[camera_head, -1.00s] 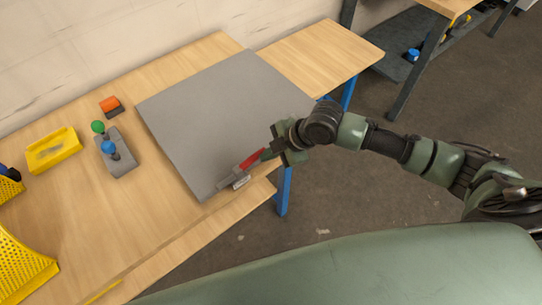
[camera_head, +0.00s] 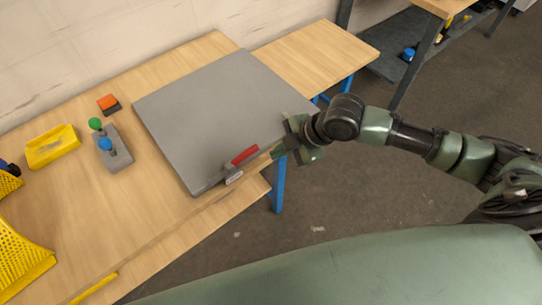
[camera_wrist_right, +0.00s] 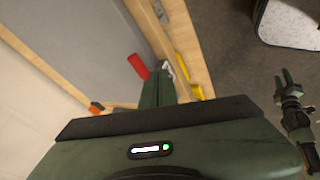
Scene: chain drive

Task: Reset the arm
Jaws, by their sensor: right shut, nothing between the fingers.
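My right gripper (camera_head: 279,152) is shut and empty. It is just right of the front right edge of the large grey panel (camera_head: 205,110), apart from the red handle (camera_head: 244,155). In the right wrist view its closed fingers (camera_wrist_right: 160,84) point toward the panel's edge, with the red handle (camera_wrist_right: 138,66) just to their left. A small grey metal part (camera_head: 233,175) sits beside the handle at the panel edge. My left gripper (camera_wrist_right: 286,80) shows only in the right wrist view, at the right, with its fingers spread.
On the wooden table (camera_head: 120,210) stand a grey box with green and blue knobs (camera_head: 114,152), an orange-and-black block (camera_head: 108,104), a yellow tray (camera_head: 52,147) and a yellow perforated bin (camera_head: 22,255). The floor (camera_head: 340,215) right of the table is clear.

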